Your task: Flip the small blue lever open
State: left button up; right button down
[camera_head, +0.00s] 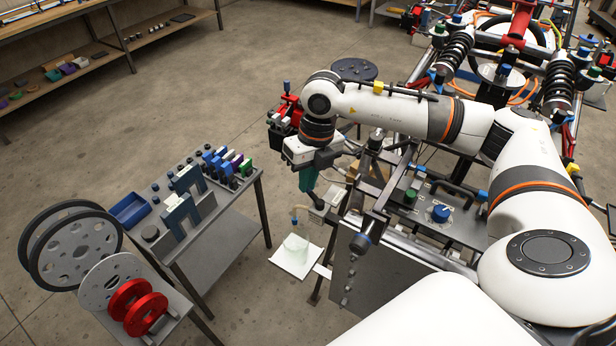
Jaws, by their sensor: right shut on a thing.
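My right arm reaches in from the right across the chassis. My right gripper (312,170) is turned downward at the left edge of the chassis frame. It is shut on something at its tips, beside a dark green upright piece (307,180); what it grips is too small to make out. I cannot tell for certain which part is the small blue lever. A small blue part (481,197) shows on the chassis panel, right of a round blue knob (440,213). My left gripper is not in view.
A grey cart (228,228) with blue and green parts stands to the left, with a blue bin (129,210) and wheels (72,246) near it. A pale container (295,247) sits on a white sheet below the gripper. Floor between cart and chassis is mostly clear.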

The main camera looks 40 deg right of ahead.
jog(key=shift+a+f+n+b, duration=0.25)
jog(key=shift+n+b, duration=0.25)
jog(key=shift+b, duration=0.3)
jog(key=shift+a+r+n+b, duration=0.15)
jog(key=shift+a+n+b, duration=0.05)
jog(key=shift+n+b, duration=0.25)
jog(key=shift+r, duration=0.1)
jog(key=c, duration=1.5)
grip_release()
jog(key=shift+r, duration=0.1)
jog(key=shift+d+r, duration=0.1)
jog(key=shift+r, duration=0.25)
jog(key=r, duration=0.3)
jog(key=d+r+b, duration=0.1)
jog(key=r, duration=0.3)
jog(key=r+b, duration=0.1)
jog(key=r, duration=0.3)
jog(key=shift+w+d, duration=0.15)
jog(key=shift+d, duration=0.2)
